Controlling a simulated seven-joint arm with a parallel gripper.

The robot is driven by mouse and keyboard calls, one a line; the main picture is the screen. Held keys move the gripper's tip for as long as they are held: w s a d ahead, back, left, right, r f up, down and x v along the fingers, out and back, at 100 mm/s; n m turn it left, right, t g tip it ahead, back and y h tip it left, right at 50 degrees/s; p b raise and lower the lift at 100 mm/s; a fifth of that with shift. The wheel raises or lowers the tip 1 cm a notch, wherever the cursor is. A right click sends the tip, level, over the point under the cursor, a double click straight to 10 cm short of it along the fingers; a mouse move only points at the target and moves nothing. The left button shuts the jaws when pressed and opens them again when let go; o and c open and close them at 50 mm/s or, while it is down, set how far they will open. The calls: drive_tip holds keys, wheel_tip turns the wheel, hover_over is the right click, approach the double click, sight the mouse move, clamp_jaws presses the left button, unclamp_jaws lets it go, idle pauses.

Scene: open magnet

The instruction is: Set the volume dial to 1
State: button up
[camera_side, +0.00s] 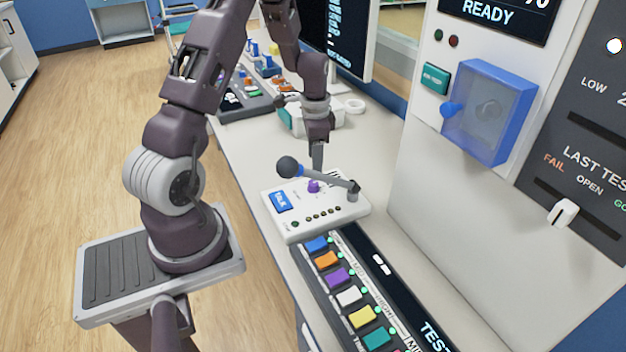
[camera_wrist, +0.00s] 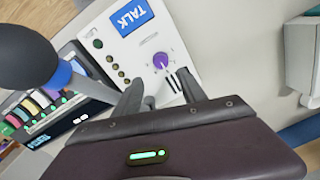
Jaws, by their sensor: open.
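The volume dial (camera_side: 314,187) is a small purple knob on a white intercom box (camera_side: 272,222) with a blue TALK button (camera_side: 281,201). In the wrist view the dial (camera_wrist: 161,61) sits just beyond my fingertips, with small scale marks around it too fine to read. A pale pointer mark on the knob cannot be read clearly. My gripper (camera_side: 317,163) points down just above the dial in the side view. In the wrist view my gripper (camera_wrist: 163,92) has its two fingers apart with nothing between them, and the dial looks untouched.
A gooseneck microphone with a dark ball (camera_side: 289,166) arches over the box close to my fingers; its ball (camera_wrist: 25,55) is large in the wrist view. A row of coloured buttons (camera_side: 337,278) lies in front. A white cabinet (camera_side: 440,190) stands to the right.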

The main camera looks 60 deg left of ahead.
sight(313, 183)
drive_tip(key=f, duration=0.5)
drive_tip(key=a+f, duration=0.1)
drive_tip(key=f, duration=0.2)
drive_tip(key=shift+s+f, duration=0.1)
drive_tip(key=shift+f, duration=0.15)
clamp_jaws()
